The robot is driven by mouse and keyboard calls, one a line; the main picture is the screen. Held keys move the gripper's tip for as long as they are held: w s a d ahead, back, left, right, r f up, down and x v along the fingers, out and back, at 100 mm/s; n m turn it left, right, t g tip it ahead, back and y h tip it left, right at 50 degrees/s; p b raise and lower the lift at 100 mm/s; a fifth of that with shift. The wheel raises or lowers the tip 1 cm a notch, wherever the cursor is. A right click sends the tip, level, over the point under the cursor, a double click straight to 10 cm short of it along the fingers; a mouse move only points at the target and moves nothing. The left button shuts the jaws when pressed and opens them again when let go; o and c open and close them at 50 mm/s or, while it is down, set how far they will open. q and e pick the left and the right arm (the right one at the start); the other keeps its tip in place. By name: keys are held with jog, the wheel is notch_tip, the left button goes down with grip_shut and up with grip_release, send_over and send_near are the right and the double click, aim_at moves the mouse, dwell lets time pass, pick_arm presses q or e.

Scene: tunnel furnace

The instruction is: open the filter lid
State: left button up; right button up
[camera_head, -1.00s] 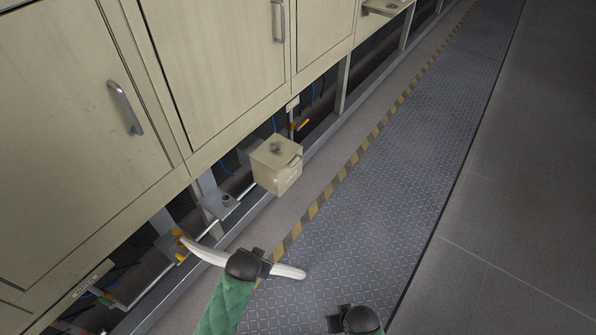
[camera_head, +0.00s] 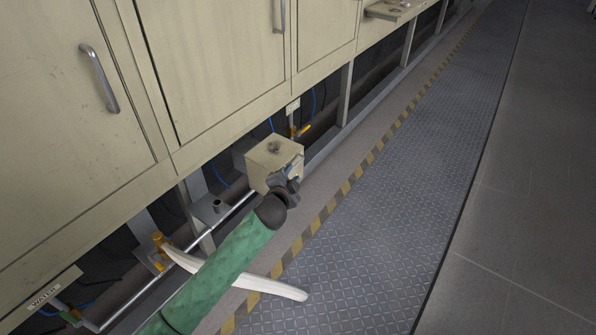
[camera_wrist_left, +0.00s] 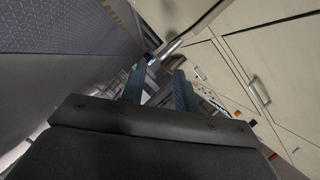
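The filter box is a small beige box (camera_head: 268,158) that sticks out below the cabinets in the head view. Its flat top, the lid, looks closed and has a dark round mark. My left gripper (camera_head: 291,181) is at the box's front right side, where it hides part of that face and most of the handle. I cannot tell whether it touches the box. In the left wrist view the two fingers (camera_wrist_left: 159,87) stand apart with a gap between them, so the gripper is open. My right gripper is out of view.
Beige cabinets with metal handles (camera_head: 99,78) rise above the box. Pipes and an orange valve (camera_head: 158,240) lie below them. A yellow and black strip (camera_head: 345,188) edges the tread-plate walkway (camera_head: 400,190), which is clear.

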aim_at(297, 165)
pick_arm(q)
jog(key=shift+b+x, duration=0.3)
jog(key=shift+x, duration=3.65)
jog(key=shift+r, duration=0.1)
jog(key=shift+d, duration=0.1)
grip_shut()
